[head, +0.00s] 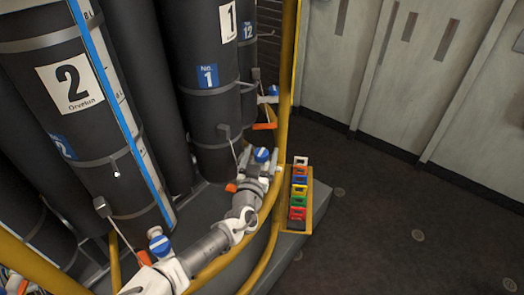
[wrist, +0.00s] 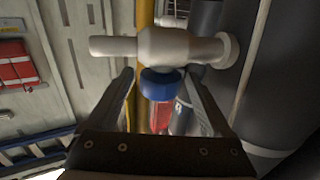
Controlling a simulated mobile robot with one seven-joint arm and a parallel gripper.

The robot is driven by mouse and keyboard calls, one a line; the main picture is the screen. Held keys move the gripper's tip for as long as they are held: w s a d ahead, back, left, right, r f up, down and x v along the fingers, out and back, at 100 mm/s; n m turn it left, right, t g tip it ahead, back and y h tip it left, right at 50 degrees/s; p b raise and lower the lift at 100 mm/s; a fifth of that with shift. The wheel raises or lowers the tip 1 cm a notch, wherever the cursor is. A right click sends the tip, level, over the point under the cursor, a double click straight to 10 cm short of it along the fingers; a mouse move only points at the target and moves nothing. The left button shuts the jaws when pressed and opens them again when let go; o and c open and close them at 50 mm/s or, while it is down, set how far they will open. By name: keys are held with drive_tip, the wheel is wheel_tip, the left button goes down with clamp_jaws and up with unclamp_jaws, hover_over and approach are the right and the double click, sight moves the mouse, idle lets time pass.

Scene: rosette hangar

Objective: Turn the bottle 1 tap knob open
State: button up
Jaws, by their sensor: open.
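Bottle 1 (head: 205,105) is a tall black cylinder with a blue "No. 1" label in the head view. A blue tap knob (head: 262,155) with a white bar shows at its lower right. In the wrist view, a blue knob (wrist: 160,83) sits under a pale tap fitting (wrist: 165,46) that runs right toward a dark cylinder. My gripper (wrist: 160,76) is open, with one dark finger on each side of this knob. Gaps show beside the knob, so the fingers do not visibly grip it. The wrist view does not show which bottle it belongs to.
Bottle 2 (head: 85,105) stands at left with another blue knob (head: 160,242) near its foot. A yellow rail (head: 268,240) curves in front of the bottles. A yellow rack (head: 306,219) holds several coloured tags. Dark floor (head: 390,220) at right is clear.

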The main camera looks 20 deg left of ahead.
clamp_jaws()
idle(0.4)
